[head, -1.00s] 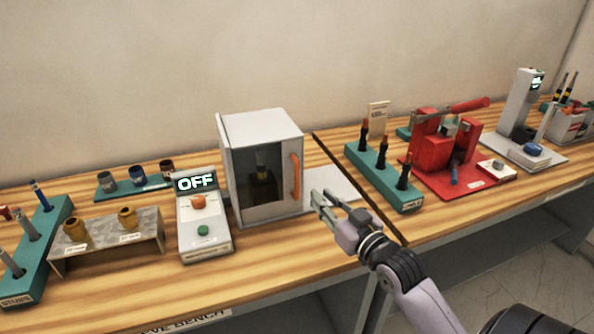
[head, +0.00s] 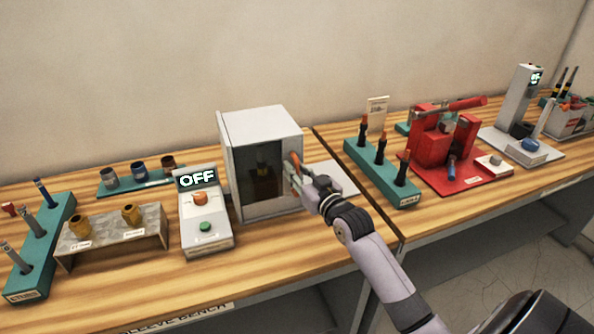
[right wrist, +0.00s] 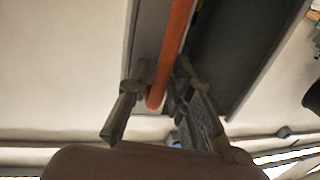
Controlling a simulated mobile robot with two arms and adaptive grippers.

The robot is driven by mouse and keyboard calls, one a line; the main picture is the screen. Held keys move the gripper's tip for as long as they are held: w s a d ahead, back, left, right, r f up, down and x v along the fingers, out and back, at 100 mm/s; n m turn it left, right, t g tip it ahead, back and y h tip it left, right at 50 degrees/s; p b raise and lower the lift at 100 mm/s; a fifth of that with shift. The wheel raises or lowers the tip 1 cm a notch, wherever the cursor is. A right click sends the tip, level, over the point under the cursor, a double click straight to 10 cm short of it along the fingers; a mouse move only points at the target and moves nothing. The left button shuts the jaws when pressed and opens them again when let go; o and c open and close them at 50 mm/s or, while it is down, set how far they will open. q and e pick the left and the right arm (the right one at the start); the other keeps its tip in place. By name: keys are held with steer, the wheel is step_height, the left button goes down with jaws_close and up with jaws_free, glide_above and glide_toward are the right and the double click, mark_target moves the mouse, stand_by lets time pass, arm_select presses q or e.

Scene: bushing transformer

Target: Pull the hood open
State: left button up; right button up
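The hood (head: 264,125) is a white box with a dark window and an orange upright handle (head: 291,165) at the right of its front. Its door looks closed. My right gripper (head: 294,177) is at the handle in the head view. In the right wrist view the orange handle (right wrist: 173,50) runs between the two spread fingers of the right gripper (right wrist: 158,105), with gaps beside it. A dark object stands behind the window. My left gripper is not in view.
A control box (head: 205,215) reading OFF stands just left of the hood. A teal tool rack (head: 382,172) and a red press (head: 445,150) are to the right. A metal stand (head: 112,232) with brass parts is at left. Bare bench lies in front of the hood.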

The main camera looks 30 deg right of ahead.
jaws_close()
stand_by(0.4)
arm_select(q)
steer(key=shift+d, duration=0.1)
